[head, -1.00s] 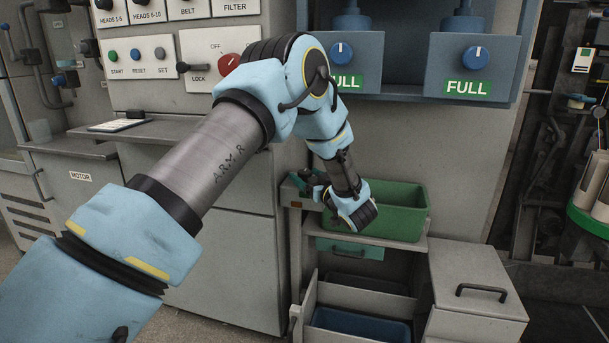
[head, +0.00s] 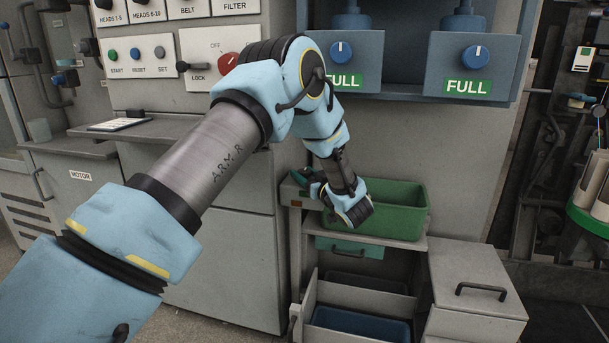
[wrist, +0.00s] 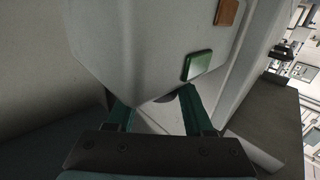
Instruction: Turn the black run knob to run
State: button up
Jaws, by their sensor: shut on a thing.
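My gripper (wrist: 160,99) has its two teal fingers reaching to a pale grey panel (wrist: 150,45) in the wrist view. It is shut on the black run knob (wrist: 168,98), of which only a small dark edge shows between the fingertips. The knob's pointer and lettering are hidden. In the head view my gripper (head: 306,183) is beside the left end of the green bin, partly hidden by my own wrist, and I cannot make out the knob there.
A green rectangle (wrist: 197,66) and an orange one (wrist: 226,12) sit on the panel above the fingers. The green bin (head: 405,220) stands on a shelf right of my wrist. Below are open drawers and a grey lidded box (head: 470,287).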

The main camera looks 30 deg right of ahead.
grip_shut()
